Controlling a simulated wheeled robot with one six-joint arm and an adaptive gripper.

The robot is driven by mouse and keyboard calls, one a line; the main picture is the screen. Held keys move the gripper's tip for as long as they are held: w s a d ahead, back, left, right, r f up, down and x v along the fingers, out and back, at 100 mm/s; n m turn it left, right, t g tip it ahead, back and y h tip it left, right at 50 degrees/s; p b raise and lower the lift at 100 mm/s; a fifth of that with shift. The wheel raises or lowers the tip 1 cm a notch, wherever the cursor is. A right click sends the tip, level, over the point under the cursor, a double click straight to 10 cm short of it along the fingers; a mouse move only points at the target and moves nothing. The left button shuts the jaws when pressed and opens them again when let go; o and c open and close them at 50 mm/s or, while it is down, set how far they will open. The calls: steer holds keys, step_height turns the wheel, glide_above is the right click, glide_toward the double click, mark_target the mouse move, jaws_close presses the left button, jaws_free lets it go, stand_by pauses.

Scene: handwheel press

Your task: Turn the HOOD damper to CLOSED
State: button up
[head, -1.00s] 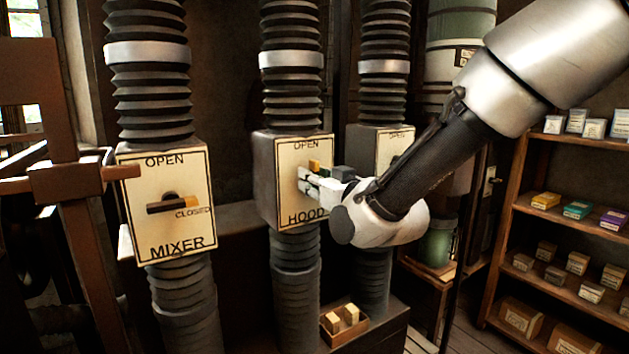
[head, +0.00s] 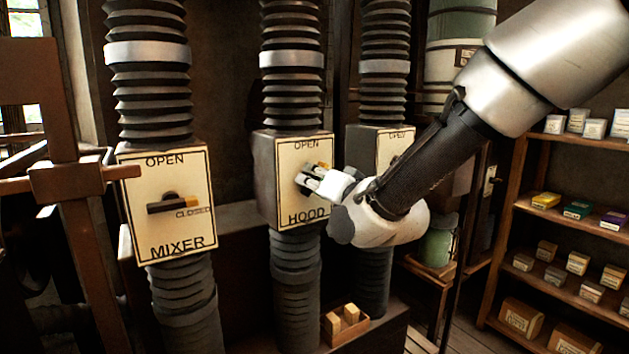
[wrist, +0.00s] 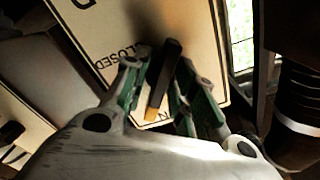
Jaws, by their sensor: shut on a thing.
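The HOOD damper plate (head: 287,199) is a cream panel on a box in the middle duct, marked OPEN at the top and HOOD at the bottom. Its handle is a dark bar with a yellow tip (head: 324,166). The bar (wrist: 166,75) also shows in the wrist view, between my fingers. It points at a slant between OPEN and the CLOSED label (wrist: 116,56). My gripper (head: 311,177) is shut on the handle in front of the plate. My fingers hide the CLOSED label and part of the bar in the head view.
The MIXER damper (head: 165,240) is on the left, its yellow tip at CLOSED. A third damper box (head: 368,150) stands to the right, partly behind my arm. A brown post (head: 62,120) is at far left, a shelf (head: 545,213) at right, and a small block tray (head: 345,334) below.

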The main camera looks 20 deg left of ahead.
steer(key=m, duration=0.5)
steer(key=shift+m, duration=2.5)
steer(key=shift+f, duration=0.1)
steer(key=o, duration=0.7)
steer(key=shift+c, duration=0.2)
steer(key=shift+d, duration=0.1)
steer(key=v, duration=1.2)
